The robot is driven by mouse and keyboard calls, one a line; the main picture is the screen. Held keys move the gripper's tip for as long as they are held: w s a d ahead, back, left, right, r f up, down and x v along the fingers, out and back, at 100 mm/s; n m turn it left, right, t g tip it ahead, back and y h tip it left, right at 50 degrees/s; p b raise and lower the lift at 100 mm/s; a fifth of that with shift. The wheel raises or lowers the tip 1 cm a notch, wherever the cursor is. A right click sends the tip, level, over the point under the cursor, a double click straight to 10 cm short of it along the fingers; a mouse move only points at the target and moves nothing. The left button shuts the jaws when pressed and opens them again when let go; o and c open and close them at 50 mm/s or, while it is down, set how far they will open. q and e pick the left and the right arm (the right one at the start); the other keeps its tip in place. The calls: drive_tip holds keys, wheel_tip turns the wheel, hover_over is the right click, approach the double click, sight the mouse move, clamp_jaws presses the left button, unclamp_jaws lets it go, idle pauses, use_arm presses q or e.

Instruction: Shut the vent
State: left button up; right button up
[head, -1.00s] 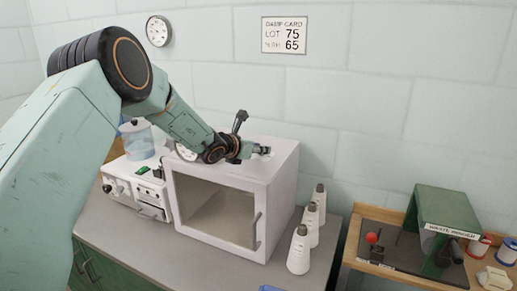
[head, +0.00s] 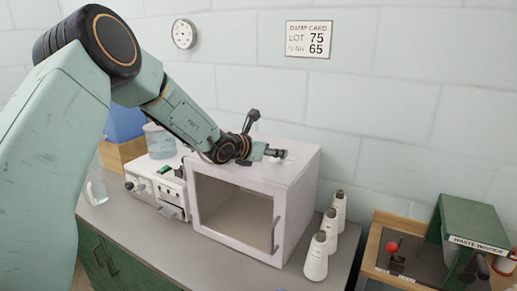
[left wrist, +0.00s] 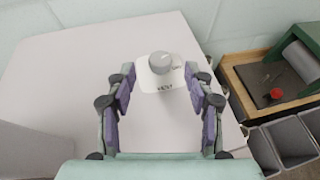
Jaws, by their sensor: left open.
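The vent is a round grey knob (left wrist: 160,63) with a small pointer lobe on its right side. It sits on a pale plate marked VENT (left wrist: 165,86), on top of the white cabinet (left wrist: 70,75). In the head view the cabinet (head: 298,190) has a closed glass door with a handle. My left gripper (left wrist: 160,72) is open, with its two fingers apart on either side of the plate and the knob just ahead between the tips. In the head view the left gripper (head: 274,152) is low over the cabinet top, and the knob is hard to make out. My right gripper is not in view.
Several white cones (head: 317,256) stand right of the cabinet. A white instrument (head: 158,188) and a water vessel (head: 160,141) are at its left. The green waste winder (head: 470,222) is on a wooden bench to the right. The wall is close behind.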

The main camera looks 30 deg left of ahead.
use_arm(q)
drive_tip(key=v, duration=0.6)
drive_tip(key=shift+a, duration=0.15)
drive_tip(key=shift+s+r, duration=0.3)
drive_tip(key=shift+s, duration=0.35)
